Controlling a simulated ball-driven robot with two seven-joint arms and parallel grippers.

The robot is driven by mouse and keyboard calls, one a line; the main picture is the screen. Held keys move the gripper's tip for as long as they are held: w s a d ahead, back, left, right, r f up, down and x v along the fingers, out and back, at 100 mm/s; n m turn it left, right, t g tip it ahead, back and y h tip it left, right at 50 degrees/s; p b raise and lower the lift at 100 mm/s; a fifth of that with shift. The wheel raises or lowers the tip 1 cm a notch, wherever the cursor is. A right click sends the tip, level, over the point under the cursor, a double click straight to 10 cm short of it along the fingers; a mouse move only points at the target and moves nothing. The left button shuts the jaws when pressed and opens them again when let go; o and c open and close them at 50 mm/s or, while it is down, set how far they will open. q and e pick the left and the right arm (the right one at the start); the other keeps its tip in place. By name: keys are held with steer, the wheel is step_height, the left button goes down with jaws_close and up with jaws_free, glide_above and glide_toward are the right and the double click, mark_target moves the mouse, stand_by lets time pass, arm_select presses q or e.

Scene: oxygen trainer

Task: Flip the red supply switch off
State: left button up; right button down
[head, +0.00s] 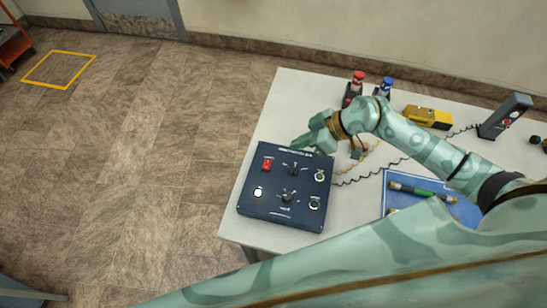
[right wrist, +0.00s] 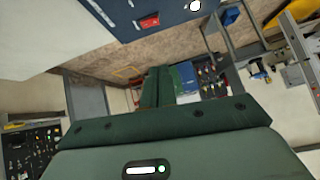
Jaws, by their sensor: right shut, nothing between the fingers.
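The dark blue control box (head: 247,211) sits on the near left part of the white table. Its red supply switch (head: 266,164) is at the upper left of the panel; whether it is on or off is too small to tell. My right gripper (head: 298,146) is shut and empty at the box's far edge, to the right of and beyond the switch. In the right wrist view, the shut fingers (right wrist: 159,85) show, with the red switch (right wrist: 149,21) on the blue panel (right wrist: 185,12) at the top, apart from them. My left gripper is out of view.
The panel also holds several dark knobs and a white round light (head: 258,192). Red-capped (head: 358,76) and blue-capped (head: 386,84) items, a yellow device (head: 428,117) and a grey handset stand (head: 505,116) are farther back. A blue mat (head: 463,211) lies right. A coiled cord crosses the table.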

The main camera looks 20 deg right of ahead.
steer(key=b, duration=0.3)
glide_above(263, 166)
steer(key=d, duration=0.3)
steer(key=f, duration=0.7)
steer(key=shift+s+f, duration=0.25)
steer(key=shift+s, duration=0.1)
step_height(263, 166, down, 2)
steer(key=shift+s+a+f, duration=0.1)
steer(key=shift+s+f, duration=0.05)
steer(key=shift+f, duration=0.05)
steer(key=shift+s+f+b, duration=0.1)
steer(key=shift+f+b, duration=0.35)
steer(key=shift+f, duration=0.2)
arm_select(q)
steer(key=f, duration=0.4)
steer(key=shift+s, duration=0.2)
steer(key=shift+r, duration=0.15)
